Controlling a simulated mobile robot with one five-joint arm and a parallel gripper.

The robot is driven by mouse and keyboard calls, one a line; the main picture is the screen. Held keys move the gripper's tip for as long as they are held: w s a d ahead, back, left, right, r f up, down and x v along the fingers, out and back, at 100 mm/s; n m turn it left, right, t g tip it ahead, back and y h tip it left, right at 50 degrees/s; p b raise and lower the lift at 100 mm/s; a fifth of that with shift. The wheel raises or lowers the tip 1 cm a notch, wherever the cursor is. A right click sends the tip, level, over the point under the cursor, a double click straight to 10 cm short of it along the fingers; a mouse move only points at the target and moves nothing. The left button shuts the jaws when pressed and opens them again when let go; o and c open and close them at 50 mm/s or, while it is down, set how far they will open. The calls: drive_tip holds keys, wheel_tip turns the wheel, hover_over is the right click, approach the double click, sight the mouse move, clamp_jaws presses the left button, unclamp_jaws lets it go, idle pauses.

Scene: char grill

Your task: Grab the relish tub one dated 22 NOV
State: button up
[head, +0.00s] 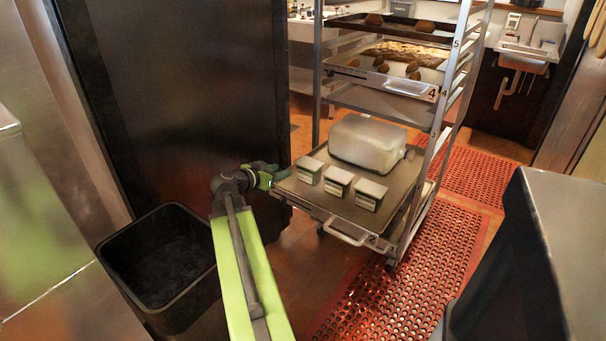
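Three small tubs with pale lids and dark green labels stand in a row on the lower tray (399,207) of a rack: a left tub (307,171), a middle tub (337,181) and a right tub (369,194). The label dates are too small to read, so I cannot tell which is 22 NOV. My gripper (279,174) is at the tray's left edge, just left of the left tub and seemingly apart from it. Its fingers are too small and edge-on to show whether they are open or shut.
A large whitish block (366,144) sits behind the tubs. The metal rack (437,150) has upper trays with food above them. A dark panel (185,100) and a black bin (160,255) stand left. Red perforated mats (400,290) cover floor at right.

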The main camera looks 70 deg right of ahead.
sight(307, 163)
drive_tip(key=shift+o, duration=1.2)
drive_tip(key=shift+s+d, duration=0.25)
drive_tip(key=shift+s, duration=0.05)
drive_tip(key=o, duration=1)
drive_tip(key=b+x, duration=0.4)
drive_tip(key=x, duration=0.8)
drive_tip(key=shift+b+x, duration=1.05)
drive_tip(key=shift+x, duration=1.75)
drive_tip(key=shift+a, duration=0.1)
